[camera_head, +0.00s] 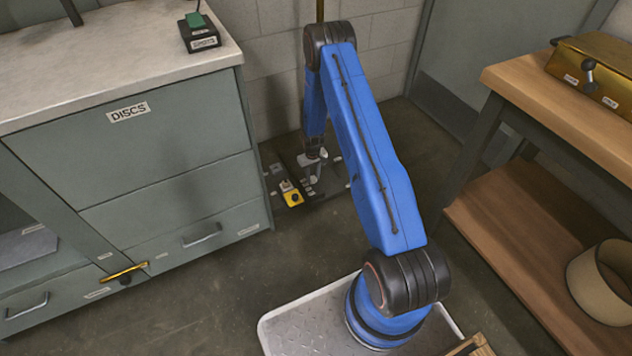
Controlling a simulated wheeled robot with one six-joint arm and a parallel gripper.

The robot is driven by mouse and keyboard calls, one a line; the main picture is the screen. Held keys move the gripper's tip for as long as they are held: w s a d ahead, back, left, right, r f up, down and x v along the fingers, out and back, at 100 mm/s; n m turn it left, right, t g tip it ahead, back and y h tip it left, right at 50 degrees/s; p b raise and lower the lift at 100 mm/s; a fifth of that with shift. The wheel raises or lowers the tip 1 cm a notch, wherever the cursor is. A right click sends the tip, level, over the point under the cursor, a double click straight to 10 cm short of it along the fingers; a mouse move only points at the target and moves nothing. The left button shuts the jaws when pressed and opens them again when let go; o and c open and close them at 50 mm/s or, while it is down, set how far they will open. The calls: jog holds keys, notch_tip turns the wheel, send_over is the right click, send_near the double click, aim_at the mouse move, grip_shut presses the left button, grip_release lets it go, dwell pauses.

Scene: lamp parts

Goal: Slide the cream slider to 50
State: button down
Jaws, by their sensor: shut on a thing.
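My gripper (311,180) is at the far end of my blue arm, low down at a dark control panel (326,191) near the foot of the block wall. It points down and is shut on a small part at the panel, which I take to be the cream slider. The slider itself is mostly hidden by the fingers and too small to make out clearly. The scale marks and the number 50 cannot be read from here.
A yellow box (292,199) with a dark button sits just left of my gripper. The grey DISCS cabinet (160,150) stands at the left. A wooden bench (560,110) with a brass box (600,70) is at the right. The floor (225,290) between is clear.

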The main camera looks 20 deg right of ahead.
aim_at(313, 177)
jog(key=c, duration=1.4)
grip_release()
jog(key=shift+o, duration=0.2)
notch_tip(313, 177, up, 17)
jog(key=shift+r, duration=0.2)
